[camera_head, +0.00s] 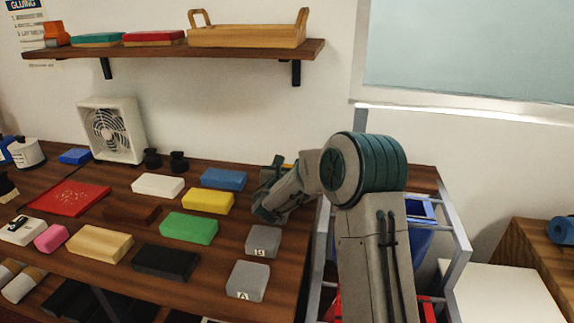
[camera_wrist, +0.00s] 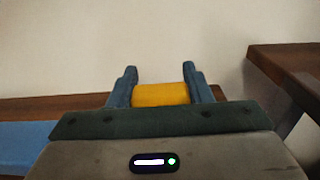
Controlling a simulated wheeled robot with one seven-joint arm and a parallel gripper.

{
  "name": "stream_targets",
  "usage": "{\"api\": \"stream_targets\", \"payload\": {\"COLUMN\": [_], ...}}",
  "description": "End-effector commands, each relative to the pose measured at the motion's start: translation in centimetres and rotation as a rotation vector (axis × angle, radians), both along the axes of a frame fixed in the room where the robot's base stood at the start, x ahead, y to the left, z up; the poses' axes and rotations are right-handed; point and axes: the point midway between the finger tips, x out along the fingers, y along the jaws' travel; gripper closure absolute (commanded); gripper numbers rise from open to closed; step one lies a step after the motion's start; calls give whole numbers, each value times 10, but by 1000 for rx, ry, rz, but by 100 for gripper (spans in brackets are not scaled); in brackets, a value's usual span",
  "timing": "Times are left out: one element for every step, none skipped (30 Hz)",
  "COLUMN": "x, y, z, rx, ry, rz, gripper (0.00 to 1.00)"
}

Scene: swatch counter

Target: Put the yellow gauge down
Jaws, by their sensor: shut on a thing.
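The yellow gauge (camera_wrist: 161,94) sits between the two fingers of my gripper (camera_wrist: 160,88) in the wrist view, and the gripper is shut on it. In the head view my gripper (camera_head: 274,172) is at the back right of the counter, right of the blue block, and mostly side-on. I cannot tell whether the gauge touches the counter.
A fan (camera_head: 110,130) stands at the back. A wall shelf (camera_head: 175,51) hangs above.

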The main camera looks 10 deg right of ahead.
Motion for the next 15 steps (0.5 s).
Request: {"api": "stream_targets", "payload": {"x": [0, 0, 0, 0, 0, 0, 0, 0, 0, 0, 0, 0, 0, 0, 0], "y": [0, 0, 0, 0, 0, 0, 0, 0, 0, 0, 0, 0, 0, 0, 0], "z": [-2, -3, -3, -2, -2, -2, -2, -2, -2, -2, -2, -2, -2, -1, 0], "rx": [0, 0, 0, 0, 0, 0, 0, 0, 0, 0, 0, 0, 0, 0, 0], "ry": [-1, -1, 0, 0, 0, 0, 0, 0, 0, 0, 0, 0, 0, 0, 1], "rz": [0, 0, 0, 0, 0, 0, 0, 0, 0, 0, 0, 0, 0, 0, 0], "gripper": [85, 85, 52, 44, 35, 33, 33, 33, 33, 33, 33, 33, 33, 33, 33]}}
